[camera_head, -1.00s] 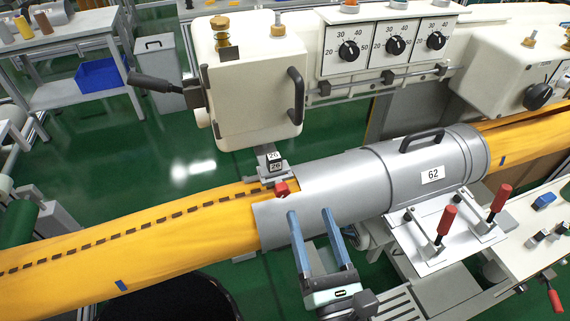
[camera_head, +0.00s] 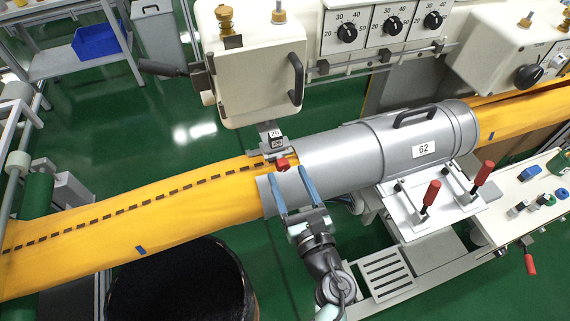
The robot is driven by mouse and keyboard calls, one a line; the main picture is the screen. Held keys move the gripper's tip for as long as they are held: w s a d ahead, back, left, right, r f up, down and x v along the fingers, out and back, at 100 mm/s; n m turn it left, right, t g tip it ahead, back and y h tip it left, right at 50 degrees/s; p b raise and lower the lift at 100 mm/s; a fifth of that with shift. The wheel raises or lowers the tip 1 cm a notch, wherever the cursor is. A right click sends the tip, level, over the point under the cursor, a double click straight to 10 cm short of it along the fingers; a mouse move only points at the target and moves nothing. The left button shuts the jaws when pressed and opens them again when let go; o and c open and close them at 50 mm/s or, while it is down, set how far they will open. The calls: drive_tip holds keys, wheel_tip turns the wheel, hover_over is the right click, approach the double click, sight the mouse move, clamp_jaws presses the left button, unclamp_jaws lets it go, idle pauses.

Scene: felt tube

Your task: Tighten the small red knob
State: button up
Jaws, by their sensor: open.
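The small red knob (camera_head: 283,164) sits at the left end of the grey metal tube (camera_head: 340,150), beside a small block marked 26 (camera_head: 275,140) that hangs under the cream machine head (camera_head: 252,80). My gripper (camera_head: 291,174) is in front of the tube, its two blue fingers open and pointing up toward the knob. In this view the fingertips lie to either side of the knob, just below it. I cannot tell whether they touch it or the tube.
Yellow felt (camera_head: 140,215) with a dashed dark seam runs into the tube from the left. Red-handled clamps (camera_head: 430,195) stand on a white plate at right. A black round bin (camera_head: 180,285) is at lower left. Dials (camera_head: 348,33) line the machine behind.

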sight(283, 164)
drive_tip(key=shift+x, duration=1.5)
clamp_jaws()
